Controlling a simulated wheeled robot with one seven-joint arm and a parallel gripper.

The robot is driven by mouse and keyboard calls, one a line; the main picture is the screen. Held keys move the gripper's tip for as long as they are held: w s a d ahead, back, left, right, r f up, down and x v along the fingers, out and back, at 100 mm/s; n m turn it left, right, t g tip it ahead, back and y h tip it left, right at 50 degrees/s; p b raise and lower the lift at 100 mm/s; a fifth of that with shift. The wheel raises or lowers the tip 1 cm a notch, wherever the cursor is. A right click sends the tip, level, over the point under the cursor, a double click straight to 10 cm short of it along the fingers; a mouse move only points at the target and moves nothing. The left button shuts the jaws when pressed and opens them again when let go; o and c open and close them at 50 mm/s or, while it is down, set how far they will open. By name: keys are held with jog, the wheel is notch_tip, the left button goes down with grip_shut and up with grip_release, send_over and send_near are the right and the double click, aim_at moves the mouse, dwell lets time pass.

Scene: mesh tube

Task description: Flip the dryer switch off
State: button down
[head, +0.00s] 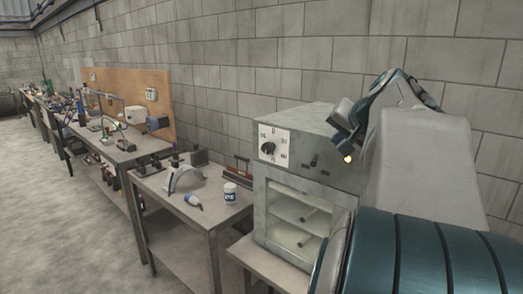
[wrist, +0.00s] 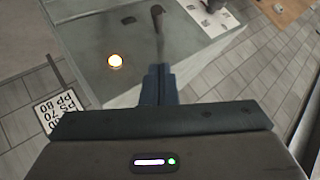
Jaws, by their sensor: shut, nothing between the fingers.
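The dryer (head: 300,125) is a grey metal cabinet with a glass door, standing against the block wall. A dark switch lever (wrist: 157,18) sticks out of its front panel; small dark fittings on that panel (head: 313,161) show in the head view. In the head view my arm hides the panel's right end.
A dial (head: 268,148) on a white plate sits at the panel's left. Open floor (head: 75,210) lies at the far left. A printed label (wrist: 57,108) shows in the wrist view.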

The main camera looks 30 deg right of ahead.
aim_at(316, 158)
jog(key=shift+w+a+f+p, duration=0.2)
jog(key=shift+w+f+p, duration=0.1)
jog(key=shift+w+f, duration=1.1)
jog(key=shift+w+a+f+p, duration=0.15)
jog(key=shift+w+f+p, duration=0.1)
jog(key=shift+w+f, duration=1.05)
jog(key=shift+s+f, duration=0.25)
jog(key=shift+s, duration=0.05)
